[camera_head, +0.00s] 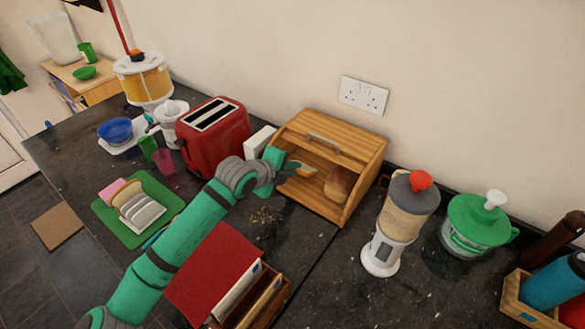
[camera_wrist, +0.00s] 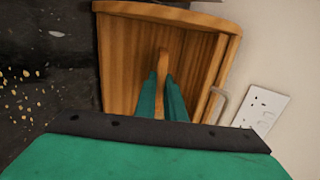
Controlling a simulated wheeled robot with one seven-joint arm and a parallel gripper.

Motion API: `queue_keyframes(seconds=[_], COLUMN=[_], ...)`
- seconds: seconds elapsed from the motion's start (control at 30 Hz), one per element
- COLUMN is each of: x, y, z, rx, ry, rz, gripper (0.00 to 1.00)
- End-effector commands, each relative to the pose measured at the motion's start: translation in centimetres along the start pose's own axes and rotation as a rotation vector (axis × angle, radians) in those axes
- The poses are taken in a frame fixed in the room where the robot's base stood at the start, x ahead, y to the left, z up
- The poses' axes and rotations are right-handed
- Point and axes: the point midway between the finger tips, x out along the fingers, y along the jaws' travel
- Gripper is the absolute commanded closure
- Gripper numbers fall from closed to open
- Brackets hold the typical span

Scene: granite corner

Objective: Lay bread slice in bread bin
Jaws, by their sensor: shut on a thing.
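The wooden bread bin (camera_head: 366,152) stands open at the front against the back wall, and its inside fills much of the wrist view (camera_wrist: 125,65). My gripper (camera_head: 286,166) reaches into the bin's opening from the left. In the wrist view, its two green fingers (camera_wrist: 162,95) are shut on the bread slice (camera_wrist: 163,62), which is seen edge-on as a thin tan strip. The slice (camera_head: 304,168) also shows at the fingertips in the head view. Whether it touches the bin floor I cannot tell.
A brown loaf (camera_head: 340,183) sits in the bin's right side. A red toaster (camera_head: 213,135) stands left of the bin. A grey dispenser with a red knob (camera_head: 404,215) stands to the right.

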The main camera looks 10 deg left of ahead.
Motion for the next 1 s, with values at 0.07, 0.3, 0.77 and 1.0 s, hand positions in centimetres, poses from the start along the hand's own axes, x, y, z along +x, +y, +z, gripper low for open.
queue_keyframes(seconds=[0.07,0.3,0.77,1.0], x=[0.1,0.1,0.1,-1.2], y=[-0.1,-0.1,-0.1,-0.1], z=[-0.2,-0.3,-0.3,-0.2], rx=[0.001,0.003,0.002,0.002], ry=[0.002,0.004,0.003,0.003], rz=[0.0,0.0,0.0,-0.001], gripper=[1.0,1.0,0.69,0.69])
